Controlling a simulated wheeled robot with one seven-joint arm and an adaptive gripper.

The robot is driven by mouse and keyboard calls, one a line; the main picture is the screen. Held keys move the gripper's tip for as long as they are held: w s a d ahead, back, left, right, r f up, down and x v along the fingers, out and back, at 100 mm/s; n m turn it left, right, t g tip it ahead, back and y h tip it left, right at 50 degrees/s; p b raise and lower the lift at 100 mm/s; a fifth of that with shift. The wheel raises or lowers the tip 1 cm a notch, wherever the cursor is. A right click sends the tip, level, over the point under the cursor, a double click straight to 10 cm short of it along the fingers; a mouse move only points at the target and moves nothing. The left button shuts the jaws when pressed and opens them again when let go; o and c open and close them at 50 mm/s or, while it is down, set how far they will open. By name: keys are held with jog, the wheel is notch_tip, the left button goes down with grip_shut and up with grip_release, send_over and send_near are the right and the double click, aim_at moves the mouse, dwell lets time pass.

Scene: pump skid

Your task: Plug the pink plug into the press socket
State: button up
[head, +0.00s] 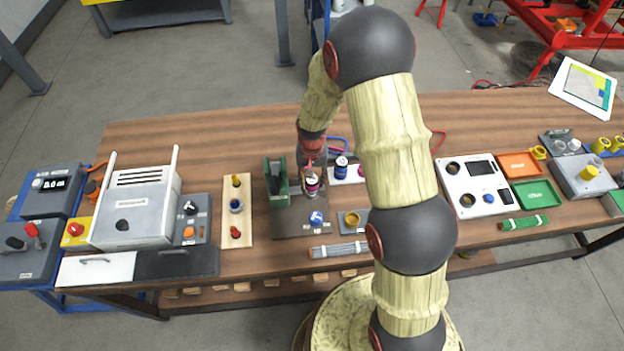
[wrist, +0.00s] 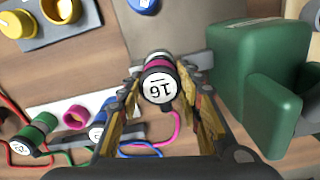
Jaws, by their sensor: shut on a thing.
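The pink plug, dark with a magenta band and a white end label reading 16 or 91, is between my gripper's fingers in the wrist view (wrist: 158,85). My gripper (wrist: 160,103) is shut on it, and a pink cable trails below it. In the head view my gripper (head: 312,178) holds the plug (head: 313,187) over the dark base plate, just right of the green press-like fixture (head: 270,170). That fixture also shows at the right of the wrist view (wrist: 250,62). I cannot make out the press socket's opening.
A white rail (wrist: 50,112) holds a green plug (wrist: 36,133), a blue plug (wrist: 98,132) and a pink ring (wrist: 75,117). A blue knob (head: 316,218) stands on the base plate (head: 287,226). Loose cables lie behind.

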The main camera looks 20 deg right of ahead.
jog(key=shift+f+b, duration=0.4)
jog(key=shift+f, duration=0.25)
jog(key=o, duration=1.3)
jog(key=shift+o, duration=0.2)
jog(key=shift+r, duration=0.1)
notch_tip(320, 180, up, 12)
